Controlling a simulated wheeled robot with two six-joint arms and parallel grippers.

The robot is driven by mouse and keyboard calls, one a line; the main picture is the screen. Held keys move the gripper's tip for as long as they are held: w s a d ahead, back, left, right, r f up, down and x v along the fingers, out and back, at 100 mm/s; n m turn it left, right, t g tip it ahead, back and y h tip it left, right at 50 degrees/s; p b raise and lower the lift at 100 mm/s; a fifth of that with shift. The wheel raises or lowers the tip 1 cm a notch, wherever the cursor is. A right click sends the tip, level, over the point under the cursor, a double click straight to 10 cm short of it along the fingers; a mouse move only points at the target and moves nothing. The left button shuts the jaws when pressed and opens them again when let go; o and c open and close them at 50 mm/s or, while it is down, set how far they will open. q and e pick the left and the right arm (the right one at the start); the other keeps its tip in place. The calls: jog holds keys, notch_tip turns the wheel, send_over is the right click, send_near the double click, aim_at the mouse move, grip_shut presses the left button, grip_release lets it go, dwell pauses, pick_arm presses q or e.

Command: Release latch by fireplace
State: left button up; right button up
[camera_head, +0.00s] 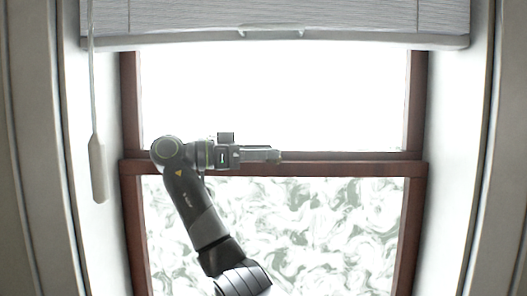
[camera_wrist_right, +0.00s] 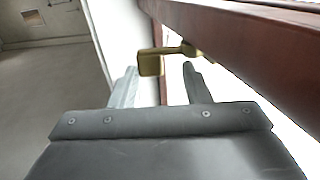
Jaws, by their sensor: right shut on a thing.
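The latch (camera_wrist_right: 151,65) is a small brass-coloured piece with a short arm, fixed at the dark red-brown window rail (camera_wrist_right: 235,40) in the right wrist view. My right gripper (camera_head: 277,155) reaches along the middle rail of the window in the head view, pointing right. In the right wrist view its two fingers stand on either side of the latch, and the gripper is shut on it. The latch cannot be made out in the head view. My left gripper is not in view.
The window has a red-brown frame (camera_head: 416,230), a bright upper pane (camera_head: 270,95) and a patterned lower pane (camera_head: 335,230). A grey blind (camera_head: 280,20) hangs across the top. A pale pull handle (camera_head: 97,168) hangs on a cord at the left. White side walls flank the window.

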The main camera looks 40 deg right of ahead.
dwell(0.4)
jog(key=o, duration=1)
